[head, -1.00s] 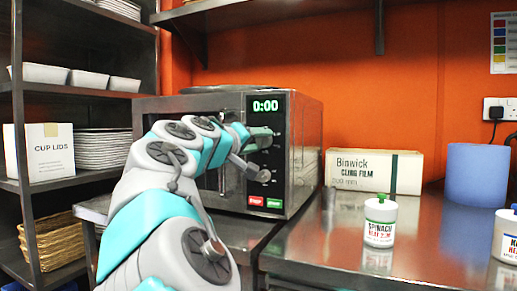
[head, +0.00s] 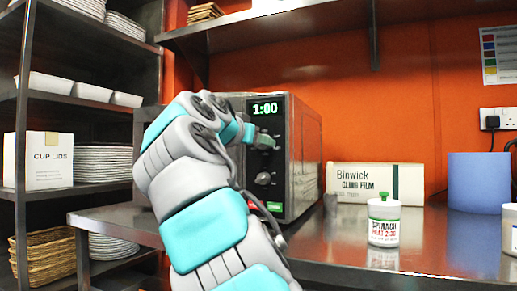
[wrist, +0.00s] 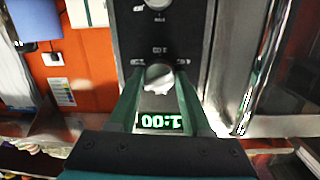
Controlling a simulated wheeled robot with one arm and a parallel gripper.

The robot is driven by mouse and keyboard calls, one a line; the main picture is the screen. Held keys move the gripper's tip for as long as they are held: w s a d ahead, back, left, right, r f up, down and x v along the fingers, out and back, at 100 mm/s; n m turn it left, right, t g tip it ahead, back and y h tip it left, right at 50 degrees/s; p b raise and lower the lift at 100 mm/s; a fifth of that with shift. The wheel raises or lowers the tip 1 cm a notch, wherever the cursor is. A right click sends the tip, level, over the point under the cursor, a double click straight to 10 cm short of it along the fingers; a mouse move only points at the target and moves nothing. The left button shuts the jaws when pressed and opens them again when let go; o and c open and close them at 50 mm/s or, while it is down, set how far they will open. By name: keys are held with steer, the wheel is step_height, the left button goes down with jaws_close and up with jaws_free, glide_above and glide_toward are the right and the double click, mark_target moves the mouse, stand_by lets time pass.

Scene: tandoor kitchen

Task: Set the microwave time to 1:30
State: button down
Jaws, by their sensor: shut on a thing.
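The microwave (head: 305,150) stands on the steel counter, and its green display (head: 265,108) reads 1:00. In the wrist view the display (wrist: 160,121) appears upside down, also at 1:00. In the head view my gripper (head: 262,141) is at the panel below the display and hides most of that knob. The lower knob (head: 263,179) is free. The green button (head: 274,206) shows low on the panel; my arm partly covers the red one.
A spinach tub (head: 384,220) with a green lid stands on the counter right of the microwave. A shelf rack (head: 30,110) stands left.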

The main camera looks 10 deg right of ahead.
steer(key=shift+r+m+y+b, duration=0.1)
steer(key=shift+m+y+b, duration=0.4)
steer(key=shift+m, duration=1.8)
steer(key=shift+d, duration=0.1)
steer(key=shift+c, duration=1.8)
jaws_free()
steer(key=f+v, duration=0.1)
steer(key=v, duration=0.6)
steer(key=shift+s+a+r+b, duration=0.25)
steer(key=shift+s+r+b, duration=0.15)
